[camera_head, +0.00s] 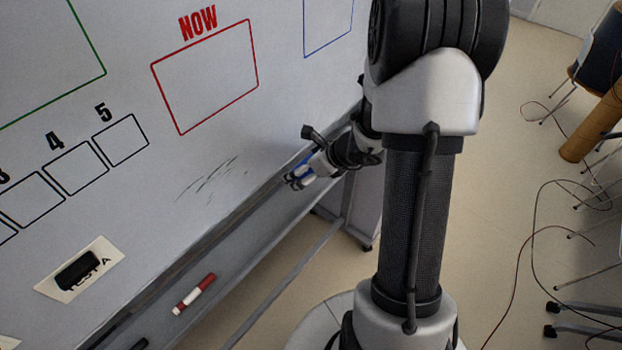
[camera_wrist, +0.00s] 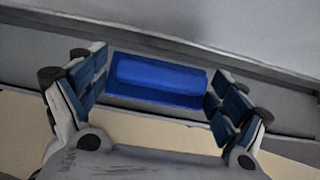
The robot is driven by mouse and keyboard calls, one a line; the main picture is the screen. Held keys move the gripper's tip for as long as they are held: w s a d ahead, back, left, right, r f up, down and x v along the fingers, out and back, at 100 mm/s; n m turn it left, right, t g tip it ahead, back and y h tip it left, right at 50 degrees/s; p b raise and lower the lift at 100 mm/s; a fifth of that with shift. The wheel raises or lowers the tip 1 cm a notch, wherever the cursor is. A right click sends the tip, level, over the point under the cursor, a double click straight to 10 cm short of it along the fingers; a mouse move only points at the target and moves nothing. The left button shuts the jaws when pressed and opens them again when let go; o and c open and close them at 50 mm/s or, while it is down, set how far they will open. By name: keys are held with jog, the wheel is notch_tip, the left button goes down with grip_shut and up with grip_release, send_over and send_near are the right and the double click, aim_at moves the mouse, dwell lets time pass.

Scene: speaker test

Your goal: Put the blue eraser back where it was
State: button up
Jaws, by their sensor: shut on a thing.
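The blue eraser (camera_wrist: 158,78) is between the two fingers of my gripper (camera_wrist: 157,90) in the wrist view, with the grey tray of the whiteboard behind it. In the head view my gripper (camera_head: 298,178) is at the tray's edge below the board, and only a small bit of blue shows at its fingers. My gripper is shut on the blue eraser. Whether the eraser touches the tray cannot be told.
The whiteboard (camera_head: 215,150) has dark smudges left of my gripper and a black magnet (camera_head: 77,270) on a card. A red and white marker (camera_head: 194,294) lies on the tray (camera_head: 240,250). A brown tube (camera_head: 590,128), chairs and cables are at the right.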

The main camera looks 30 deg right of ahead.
aim_at(306, 192)
jog(key=shift+w+d+f+b, duration=0.1)
jog(key=shift+d+f+b, duration=0.05)
jog(key=shift+f+b, duration=0.35)
jog(key=shift+w+d+f+b, duration=0.1)
jog(key=shift+f+b, duration=0.25)
jog(key=shift+f, duration=0.25)
jog(key=shift+f+b, duration=1.85)
jog(key=shift+f, duration=0.5)
jog(key=shift+a+f+b, duration=0.1)
jog(key=shift+f+b, duration=0.45)
jog(key=shift+b, duration=0.1)
jog(key=o, duration=0.9)
